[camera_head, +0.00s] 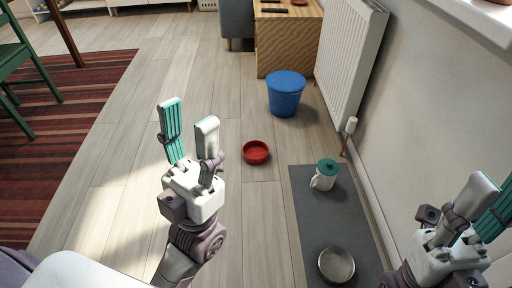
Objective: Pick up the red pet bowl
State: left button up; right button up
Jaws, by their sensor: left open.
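The red pet bowl (256,153) sits on the wooden floor near the middle of the head view, and its open top faces up. My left gripper (189,134) is open and empty, to the left of the bowl and apart from it in the picture. My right gripper (481,205) is at the lower right, partly cut off by the picture's edge. It is away from the bowl, and its finger opening is hard to judge.
A grey mat (308,219) to the right holds a metal bowl (336,265) and a white jug with a green lid (324,175). A blue bin (286,94) stands behind the red bowl, near a wooden cabinet (288,47) and a white radiator (349,60). Floor around the bowl is clear.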

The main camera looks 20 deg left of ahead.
aim_at(255, 153)
jog(key=i+j+z, duration=0.3)
jog(key=i+j, duration=0.2)
jog(key=j, duration=0.2)
jog(key=i+j+z, duration=0.1)
jog(key=j, duration=0.3)
jog(key=i+j+z, duration=0.15)
jog(key=i+j, duration=0.2)
jog(key=i+j+z, duration=0.15)
jog(key=j, duration=0.3)
jog(key=i+j+z, duration=0.15)
jog(key=j, duration=0.3)
jog(key=i+j+z, duration=0.15)
jog(key=j, duration=0.35)
jog(key=i+j+z, duration=0.15)
jog(key=j, duration=0.3)
